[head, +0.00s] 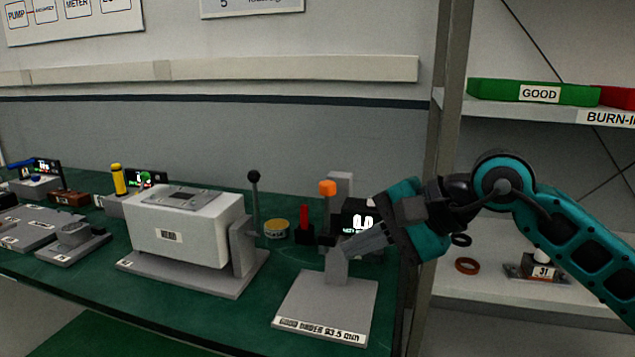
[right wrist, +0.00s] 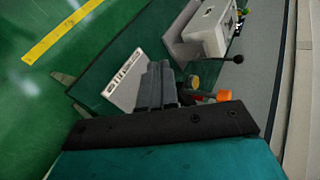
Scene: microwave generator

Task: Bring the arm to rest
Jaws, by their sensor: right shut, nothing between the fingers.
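My right arm comes in from the right in the head view. Its teal and black gripper (head: 350,250) is shut and empty, with the fingers pointing left, in front of the post of a grey gauge stand (head: 325,305) with a white label. The fingers cover part of that post; I cannot tell whether they touch it. In the right wrist view the shut fingers (right wrist: 155,85) stand out beside the stand's labelled plate (right wrist: 122,80). My left gripper is in neither view.
A white box machine (head: 180,235) with a black-knobbed lever (head: 253,178) stands on the green bench. An orange-topped piece (head: 328,188) and a red-handled tool (head: 304,222) are close to the gripper. A shelf upright (head: 440,140) and shelves with a green GOOD bin (head: 500,90) are at right.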

